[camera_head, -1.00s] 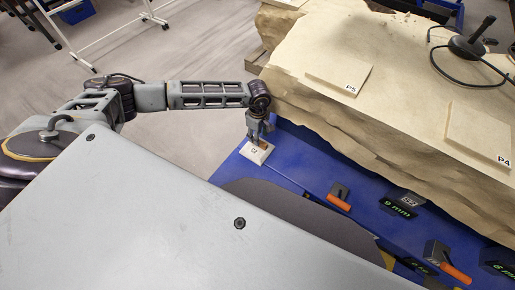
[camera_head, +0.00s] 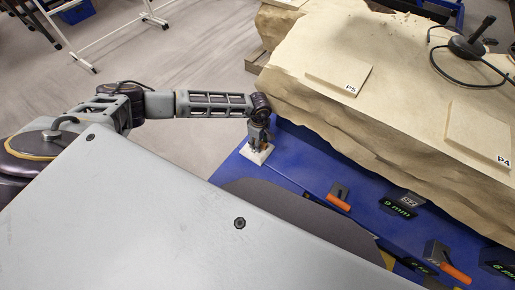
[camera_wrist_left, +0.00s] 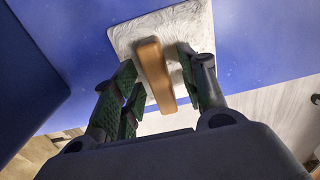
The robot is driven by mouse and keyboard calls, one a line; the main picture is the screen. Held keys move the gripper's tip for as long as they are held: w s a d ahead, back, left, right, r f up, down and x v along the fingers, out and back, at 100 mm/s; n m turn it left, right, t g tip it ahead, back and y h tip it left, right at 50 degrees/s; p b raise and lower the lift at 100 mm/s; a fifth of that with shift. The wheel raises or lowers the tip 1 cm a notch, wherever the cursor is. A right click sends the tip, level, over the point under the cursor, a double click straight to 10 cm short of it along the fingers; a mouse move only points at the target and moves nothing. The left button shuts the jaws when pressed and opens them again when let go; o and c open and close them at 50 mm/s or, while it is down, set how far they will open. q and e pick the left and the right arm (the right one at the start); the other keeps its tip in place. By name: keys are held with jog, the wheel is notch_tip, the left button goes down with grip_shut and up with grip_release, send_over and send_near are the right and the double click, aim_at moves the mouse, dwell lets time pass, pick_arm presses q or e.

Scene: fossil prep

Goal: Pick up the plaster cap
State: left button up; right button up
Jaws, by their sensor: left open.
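The plaster cap (camera_head: 258,157) is a white square slab lying on the blue surface below my left gripper in the head view. In the left wrist view the plaster cap (camera_wrist_left: 190,28) shows a rough white face with an orange-brown bar handle (camera_wrist_left: 154,72) standing on it. My left gripper (camera_head: 258,144) points down over the cap. In the wrist view its open green-padded fingers (camera_wrist_left: 160,82) are on either side of the handle, with gaps visible. The head view hides most of the handle behind the gripper. My right gripper is not in view.
A large tan rock block (camera_head: 400,60) rises right beside the gripper, bearing plates marked P5 (camera_head: 338,72) and P4 (camera_head: 478,135). Orange-handled tools (camera_head: 339,199) and a "9 mm" label (camera_head: 398,207) are on the blue surface (camera_head: 300,160) to the right.

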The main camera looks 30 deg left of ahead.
pick_arm(q)
jog(key=shift+c, duration=0.3)
grip_shut()
jog(key=shift+r, duration=0.15)
jog(key=shift+r, duration=4.9)
jog(key=c, duration=0.6)
grip_release()
grip_shut()
